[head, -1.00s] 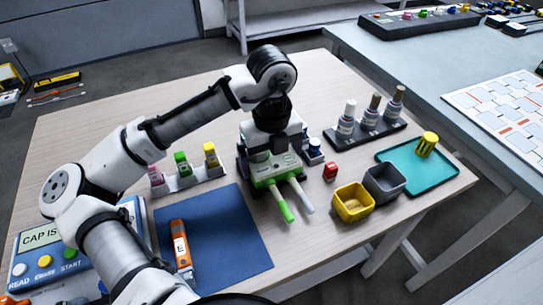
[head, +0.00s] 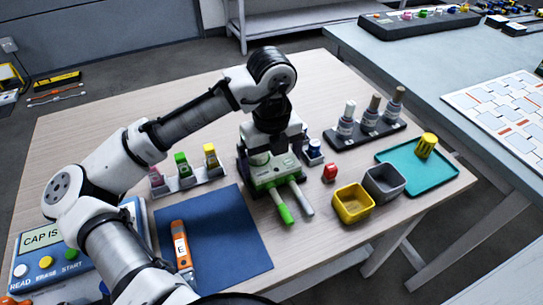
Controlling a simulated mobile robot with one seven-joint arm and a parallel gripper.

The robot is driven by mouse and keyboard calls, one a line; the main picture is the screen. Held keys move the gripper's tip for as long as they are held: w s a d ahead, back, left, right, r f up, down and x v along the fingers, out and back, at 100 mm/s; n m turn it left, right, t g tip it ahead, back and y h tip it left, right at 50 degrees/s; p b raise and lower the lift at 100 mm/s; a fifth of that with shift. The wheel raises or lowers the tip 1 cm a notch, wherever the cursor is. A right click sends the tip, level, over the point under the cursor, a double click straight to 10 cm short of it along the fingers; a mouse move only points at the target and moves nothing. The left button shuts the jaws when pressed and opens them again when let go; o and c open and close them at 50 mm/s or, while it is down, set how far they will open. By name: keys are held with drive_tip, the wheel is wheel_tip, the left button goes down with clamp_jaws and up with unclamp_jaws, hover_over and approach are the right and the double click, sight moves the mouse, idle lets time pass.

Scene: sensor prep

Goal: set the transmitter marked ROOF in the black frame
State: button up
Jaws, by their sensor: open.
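A white and green device (head: 268,177) is at the table's middle, with two rods reaching toward the front, one green-ended (head: 285,213) and one pale (head: 304,203). It looks like a transmitter, but I cannot read a ROOF mark on it. A dark edge (head: 242,166) shows at its left and may be the black frame; most of it is hidden. My gripper (head: 272,160) is open, pointing down right over the device. Its fingertips are hard to make out, and I cannot tell whether they touch the device.
A blue mat (head: 225,225) holds an orange tool marked E (head: 181,246). A rack of small bottles (head: 187,178) stands at left. A dark bottle rack (head: 365,134) is behind.

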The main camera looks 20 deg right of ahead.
drive_tip(key=shift+r+p, duration=0.35)
drive_tip(key=shift+p, duration=0.1)
drive_tip(key=shift+r+p, duration=2.95)
drive_tip(key=shift+r, duration=0.1)
